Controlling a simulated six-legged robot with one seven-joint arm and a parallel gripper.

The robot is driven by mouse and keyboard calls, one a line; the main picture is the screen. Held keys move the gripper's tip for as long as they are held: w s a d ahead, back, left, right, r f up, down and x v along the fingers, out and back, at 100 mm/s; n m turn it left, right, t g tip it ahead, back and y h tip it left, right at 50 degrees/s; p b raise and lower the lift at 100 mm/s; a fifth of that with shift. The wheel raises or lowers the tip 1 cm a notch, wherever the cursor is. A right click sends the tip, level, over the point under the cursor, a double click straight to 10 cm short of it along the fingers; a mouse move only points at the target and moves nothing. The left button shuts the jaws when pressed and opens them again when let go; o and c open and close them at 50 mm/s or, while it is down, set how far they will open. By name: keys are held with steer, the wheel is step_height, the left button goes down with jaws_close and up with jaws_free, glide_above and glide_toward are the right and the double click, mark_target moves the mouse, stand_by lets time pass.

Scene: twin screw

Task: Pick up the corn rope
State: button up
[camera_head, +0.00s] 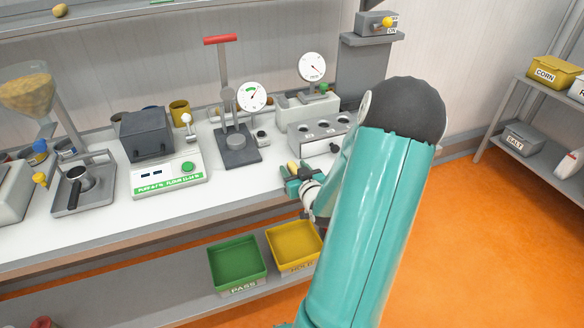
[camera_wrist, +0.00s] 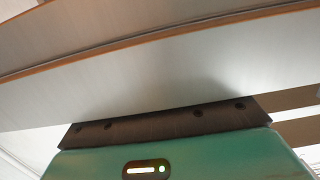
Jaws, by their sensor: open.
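My gripper (camera_head: 296,174) is low over the front edge of the white bench, at the end of my teal arm, and it is open. A small yellow piece (camera_head: 292,166) shows at its fingers; I cannot tell whether it is the corn rope, or whether it lies on the bench or touches the fingers. No other rope is clearly visible. The wrist view shows a teal housing with a dark strip against a pale surface. No fingertips and no rope can be made out there.
The bench (camera_head: 110,222) carries a scale (camera_head: 168,178), a press (camera_head: 238,148) and a grey block with holes (camera_head: 318,136). A green PASS tray (camera_head: 236,288) and a yellow HOLD tray (camera_head: 297,267) sit on the lower shelf. A yellow CORN bin (camera_head: 548,76) stands on the right rack.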

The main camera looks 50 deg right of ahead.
steer(key=shift+w+d+f, duration=0.15)
steer(key=shift+w+d, duration=0.1)
steer(key=shift+w, duration=0.1)
steer(key=shift+s, duration=0.2)
steer(key=shift+w, duration=0.15)
steer(key=shift+a, duration=0.1)
steer(key=c, duration=0.7)
steer(key=shift+c, duration=0.8)
steer(key=shift+r, duration=0.25)
